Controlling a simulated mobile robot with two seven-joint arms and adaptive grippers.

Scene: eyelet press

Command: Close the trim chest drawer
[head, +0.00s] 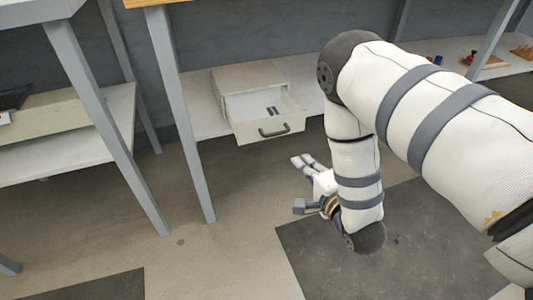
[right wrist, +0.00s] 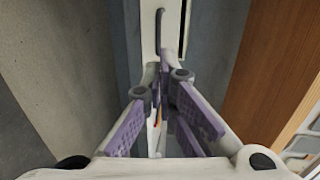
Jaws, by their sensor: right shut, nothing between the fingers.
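The trim chest (head: 235,78) is a pale box on a low shelf. Its drawer (head: 248,132) stands pulled out towards me, with a dark bar handle (head: 275,131) on the front. A few small dark pieces (head: 272,110) lie inside the drawer. My right gripper (head: 303,160) is below and to the right of the drawer front, apart from it, with its fingers shut and empty. In the right wrist view, the closed fingers (right wrist: 165,74) point towards the pale drawer front and its handle (right wrist: 159,28). My left gripper is out of view.
The shelf (head: 205,119) sits under a bench with grey legs (head: 178,110). Another low shelf (head: 70,145) is at the left. Small coloured items (head: 490,62) sit on the far right shelf. The floor in front of the drawer is clear except for my right arm.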

